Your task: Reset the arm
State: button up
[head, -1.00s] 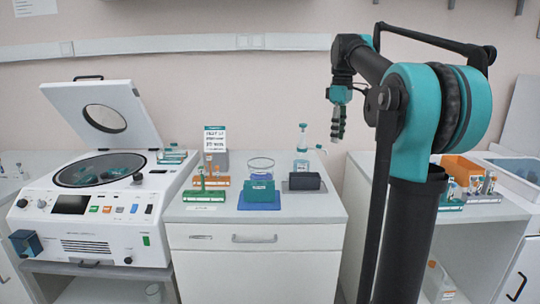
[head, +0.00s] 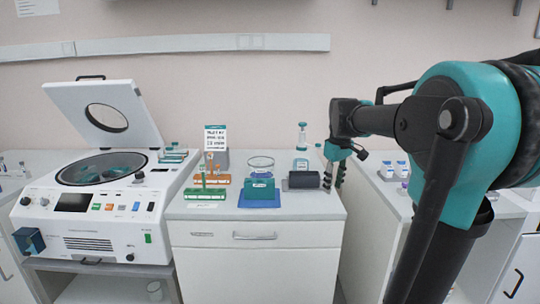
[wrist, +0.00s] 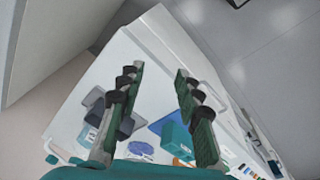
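My gripper (head: 334,178) hangs at the right edge of the middle cabinet top in the head view, pointing down beside the dark grey block (head: 303,180). In the wrist view my gripper (wrist: 158,110) has its two dark green fingers wide apart, with nothing between them but the white cabinet top (wrist: 150,85) below. My arm (head: 440,130) reaches in from the right.
The cabinet top holds a teal block (head: 260,190) on a blue mat, a bottle (head: 302,140), a green rack (head: 205,193), an orange rack (head: 218,178) and a sign (head: 215,138). A centrifuge (head: 95,215) with its lid raised stands left. Small vials (head: 400,170) stand right.

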jog(key=s+a+f+m+t, duration=0.2)
jog(key=s+f+m, duration=0.4)
jog(key=s+f, duration=1.4)
notch_tip(320, 180, down, 3)
jog(key=shift+s+f+m+t, duration=0.15)
jog(key=shift+s+m+t, duration=0.15)
jog(key=shift+s+m, duration=0.1)
